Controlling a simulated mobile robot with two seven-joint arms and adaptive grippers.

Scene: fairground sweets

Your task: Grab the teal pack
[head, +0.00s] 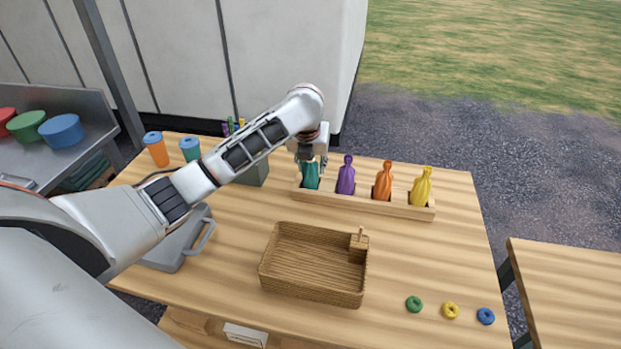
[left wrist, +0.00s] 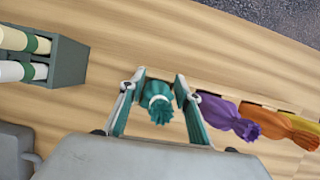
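The teal pack (head: 310,177) stands upright at the left end of a wooden rack (head: 376,203), beside a purple, an orange and a yellow pack. My left gripper (head: 312,160) is directly above it, pointing down. In the left wrist view, the teal pack (left wrist: 157,101) lies between the two spread fingers of my left gripper (left wrist: 159,95), with a gap visible at least on its right side. Its lower part is hidden in the head view by the gripper and rack. My right gripper is not in view.
The purple pack (head: 346,175) is close to the right of the gripper. A grey holder (head: 254,173) stands just left of the rack. A wicker basket (head: 313,264) sits in front. Coloured rings (head: 451,310) lie at the front right.

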